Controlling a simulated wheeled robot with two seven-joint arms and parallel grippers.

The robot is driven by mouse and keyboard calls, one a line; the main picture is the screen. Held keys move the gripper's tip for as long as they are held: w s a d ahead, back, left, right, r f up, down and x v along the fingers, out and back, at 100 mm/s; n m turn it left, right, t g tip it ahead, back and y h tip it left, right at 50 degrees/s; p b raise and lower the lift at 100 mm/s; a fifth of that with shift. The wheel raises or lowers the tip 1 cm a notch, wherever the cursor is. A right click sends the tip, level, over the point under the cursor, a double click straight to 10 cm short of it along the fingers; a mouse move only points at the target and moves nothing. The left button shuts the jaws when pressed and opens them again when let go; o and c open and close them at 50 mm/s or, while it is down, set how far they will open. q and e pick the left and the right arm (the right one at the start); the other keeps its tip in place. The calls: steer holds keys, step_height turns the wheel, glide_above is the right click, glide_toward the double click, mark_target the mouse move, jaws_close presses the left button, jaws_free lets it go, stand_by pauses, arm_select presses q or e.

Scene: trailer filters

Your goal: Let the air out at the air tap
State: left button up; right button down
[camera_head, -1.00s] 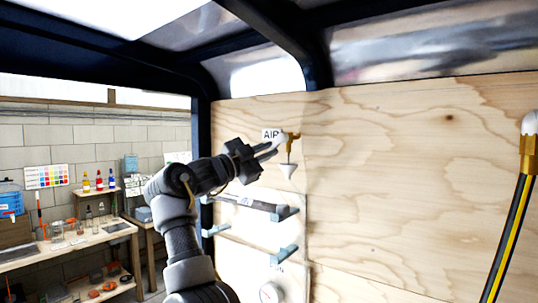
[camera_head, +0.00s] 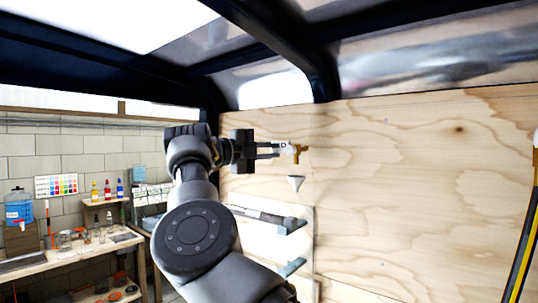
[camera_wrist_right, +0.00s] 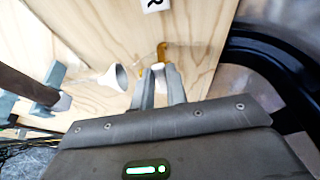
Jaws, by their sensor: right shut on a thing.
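The brass air tap (camera_head: 298,152) sits on the plywood wall, with a pale handle at its left side. My right gripper (camera_head: 281,150) reaches it from the left and is shut on the tap's handle, which the fingertips mostly hide. In the right wrist view the fingers (camera_wrist_right: 159,84) meet at the pale handle, and the brass part of the tap (camera_wrist_right: 161,51) shows just beyond them. A white funnel (camera_head: 295,183) hangs below the tap and also shows in the right wrist view (camera_wrist_right: 115,77), apart from the fingers. My left gripper is not in view.
Blue-grey brackets (camera_head: 292,226) holding a dark bar stand on the wall below the funnel. A workbench (camera_head: 75,258) with jars is at the left. The wall right of the tap is clear.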

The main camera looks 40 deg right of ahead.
steer(key=shift+r+m, duration=0.2)
steer(key=shift+m, duration=0.1)
steer(key=c, duration=1.4)
jaws_free()
steer(key=shift+d, duration=0.1)
steer(key=w+a+b, duration=0.1)
steer(key=a, duration=0.9)
steer(key=shift+a, duration=0.4)
steer(key=shift+a, duration=0.1)
